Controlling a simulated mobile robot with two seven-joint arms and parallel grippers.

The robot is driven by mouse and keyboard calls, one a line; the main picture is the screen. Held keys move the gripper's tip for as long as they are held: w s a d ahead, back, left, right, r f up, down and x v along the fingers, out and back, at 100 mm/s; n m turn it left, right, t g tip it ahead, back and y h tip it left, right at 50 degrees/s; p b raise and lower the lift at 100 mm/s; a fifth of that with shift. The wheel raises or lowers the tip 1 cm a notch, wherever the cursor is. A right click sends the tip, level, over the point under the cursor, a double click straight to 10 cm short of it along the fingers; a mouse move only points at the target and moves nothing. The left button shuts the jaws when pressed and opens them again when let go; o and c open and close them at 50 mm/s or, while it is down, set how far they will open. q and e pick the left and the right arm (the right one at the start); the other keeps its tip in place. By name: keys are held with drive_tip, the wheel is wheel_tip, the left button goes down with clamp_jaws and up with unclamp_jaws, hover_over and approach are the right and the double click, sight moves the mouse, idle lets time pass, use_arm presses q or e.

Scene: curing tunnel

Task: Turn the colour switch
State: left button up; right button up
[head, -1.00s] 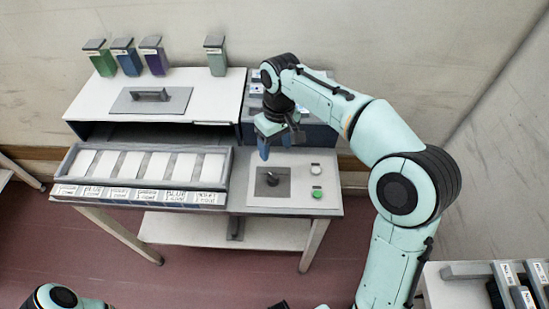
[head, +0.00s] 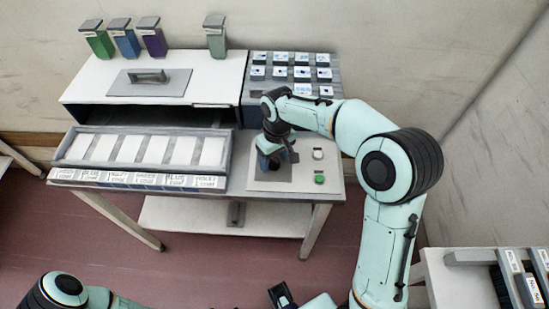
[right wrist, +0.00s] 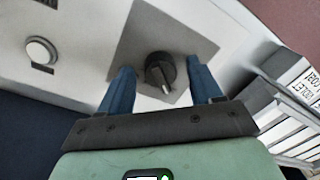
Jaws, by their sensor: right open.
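The colour switch (right wrist: 160,72) is a dark round knob with a light pointer mark on a grey square plate (right wrist: 125,45). My right gripper (right wrist: 163,85) is open, with its two blue fingers on either side of the knob in the right wrist view. I cannot tell whether they touch it.
A white button (head: 317,154) and a green button (head: 319,179) sit right of the plate. A tray of white cards (head: 152,131) lies to the left. Coloured bins (head: 125,43) stand on the white tunnel housing (head: 216,80). A rack (head: 440,285) stands at bottom right.

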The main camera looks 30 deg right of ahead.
drive_tip(key=c, duration=1)
drive_tip(key=shift+c, duration=0.2)
drive_tip(key=shift+m, duration=0.3)
drive_tip(key=m, duration=0.3)
drive_tip(key=shift+m, duration=0.4)
drive_tip(key=m, duration=0.5)
drive_tip(key=shift+p, duration=0.35)
drive_tip(key=shift+m, duration=0.3)
drive_tip(key=o, duration=1)
drive_tip(key=shift+s, duration=0.1)
